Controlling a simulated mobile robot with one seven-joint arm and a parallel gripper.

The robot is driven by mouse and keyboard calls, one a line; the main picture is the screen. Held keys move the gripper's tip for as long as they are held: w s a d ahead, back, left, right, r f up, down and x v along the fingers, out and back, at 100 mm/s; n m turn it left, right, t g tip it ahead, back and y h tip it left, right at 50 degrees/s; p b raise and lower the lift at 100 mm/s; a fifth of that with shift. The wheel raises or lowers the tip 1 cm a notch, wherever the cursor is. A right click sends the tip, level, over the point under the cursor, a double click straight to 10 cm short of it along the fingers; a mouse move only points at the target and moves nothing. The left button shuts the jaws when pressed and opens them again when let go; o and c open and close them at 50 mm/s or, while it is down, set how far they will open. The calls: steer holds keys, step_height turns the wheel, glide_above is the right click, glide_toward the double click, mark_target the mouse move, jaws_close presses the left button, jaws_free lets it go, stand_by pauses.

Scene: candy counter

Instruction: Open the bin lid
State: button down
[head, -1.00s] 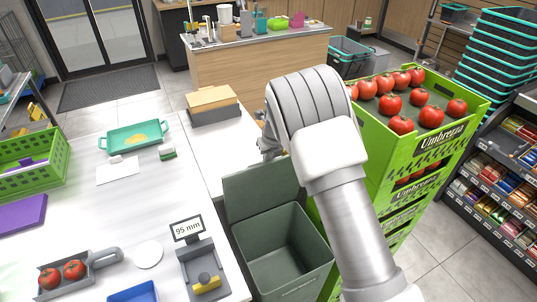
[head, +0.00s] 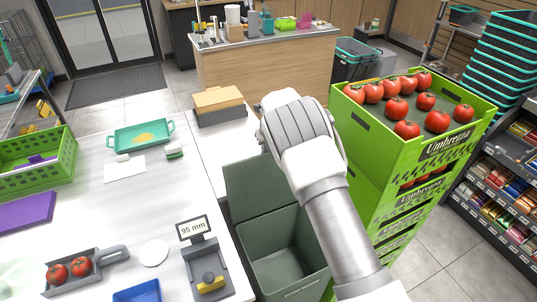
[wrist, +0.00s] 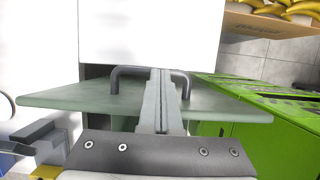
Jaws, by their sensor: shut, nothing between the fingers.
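The dark grey-green bin (head: 262,252) stands at the right side of the white counter. Its mouth is open and its inside looks empty. The bin lid (head: 245,190) is raised at the far side of the mouth and leans back. In the wrist view, the lid (wrist: 60,98) is a flat green panel seen at a slant, with a dark bar handle (wrist: 130,71) beyond it. My gripper (wrist: 164,75) is shut and empty, its fingers reaching across the lid to the handle. I cannot tell whether they touch it. My arm hides the gripper in the head view.
A green crate stack (head: 372,160) topped with tomatoes stands close on the right of my arm. The white counter (head: 110,220) on the left holds a scale (head: 208,270) beside the bin. A wooden counter (head: 275,70) stands behind.

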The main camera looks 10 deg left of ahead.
steer(key=shift+r, duration=0.1)
stand_by(0.4)
steer(key=b+v, duration=0.2)
steer(key=v, duration=1.5)
steer(key=shift+d+r, duration=0.1)
steer(key=s+d+r+n+t, duration=0.1)
steer(key=s+d+r+n, duration=0.55)
steer(key=d, duration=0.25)
steer(key=s+d+r+n, duration=0.6)
steer(key=s+d, duration=0.2)
steer(key=d, duration=0.2)
steer(key=s+d+f+n+h, duration=0.1)
steer(key=s+d+n, duration=0.3)
steer(key=s+n, duration=0.4)
steer(key=s+d+f+n+t+h, duration=0.1)
steer(key=s+d+n, duration=0.4)
steer(key=s, duration=0.8)
steer(key=f+n, duration=0.1)
steer(key=n, duration=0.2)
steer(key=shift+s+d+t, duration=0.2)
steer(key=shift+s+t, duration=0.1)
